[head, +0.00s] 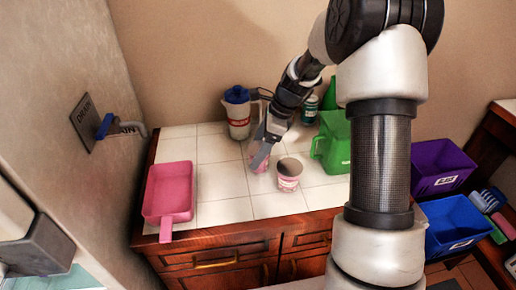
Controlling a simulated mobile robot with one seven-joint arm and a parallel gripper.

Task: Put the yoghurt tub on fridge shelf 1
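Two pink-and-white tubs are on the white tiled counter (225,181). The front tub (288,183) stands upright with its open top showing. The other pink-patterned tub (262,165) is just behind and left of it, largely hidden by my gripper (262,156). I cannot tell from their labels which is the yoghurt tub. My gripper points down at the rear tub, its fingers in front of or around it. Whether they are open or touch the tub cannot be made out. No fridge shelf is clearly in view.
A pink dustpan (168,190) lies on the counter's left. A blue-lidded jug (238,115) stands behind the tubs. A green pitcher (333,145) and a green-capped bottle (310,109) are to the right. Purple (441,168) and blue (456,227) bins stand beyond the counter.

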